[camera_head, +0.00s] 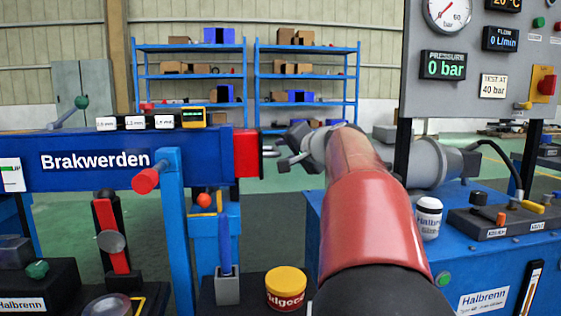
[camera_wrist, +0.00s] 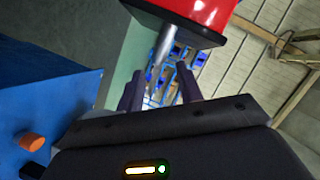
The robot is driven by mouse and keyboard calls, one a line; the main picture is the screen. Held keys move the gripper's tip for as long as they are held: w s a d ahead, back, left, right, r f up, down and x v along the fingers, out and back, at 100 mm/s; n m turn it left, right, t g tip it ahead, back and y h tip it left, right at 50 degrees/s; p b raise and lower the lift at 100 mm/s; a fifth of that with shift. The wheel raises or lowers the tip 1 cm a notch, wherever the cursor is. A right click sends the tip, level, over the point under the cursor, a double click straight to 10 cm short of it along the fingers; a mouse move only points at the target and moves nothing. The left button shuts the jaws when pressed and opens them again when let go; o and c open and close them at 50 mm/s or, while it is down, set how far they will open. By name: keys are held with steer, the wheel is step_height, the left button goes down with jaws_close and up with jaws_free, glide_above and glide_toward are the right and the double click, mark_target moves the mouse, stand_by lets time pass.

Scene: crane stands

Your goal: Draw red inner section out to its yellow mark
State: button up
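The blue boom (camera_head: 80,163) lettered "Brakwerden" runs in from the left. The red inner section (camera_head: 248,153) shows as a short block at its right end, with a metal loop or bar sticking out to the right. In the wrist view the red section (camera_wrist: 205,10) is at the top, with a dark edge and the metal bar (camera_wrist: 165,42) pointing toward my fingers. My gripper (camera_head: 283,152) is just right of the red end. In the wrist view my gripper (camera_wrist: 160,82) is open, its fingers apart. I cannot tell whether the bar lies between them. No yellow mark shows on the red section.
A red-ended handle (camera_head: 146,180) sticks out below the boom. A yellow-lidded tub (camera_head: 286,287) stands below. At right are a blue bench (camera_head: 464,256), a white bottle (camera_head: 428,218) and a gauge panel (camera_head: 470,68) reading 0 bar. Blue shelves (camera_head: 305,75) stand behind.

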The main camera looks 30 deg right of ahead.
mark_target(276, 148)
steer(key=x, duration=0.6)
steer(key=shift+w+p, duration=0.3)
steer(key=shift+w, duration=0.05)
jaws_close()
steer(key=shift+f, duration=0.1)
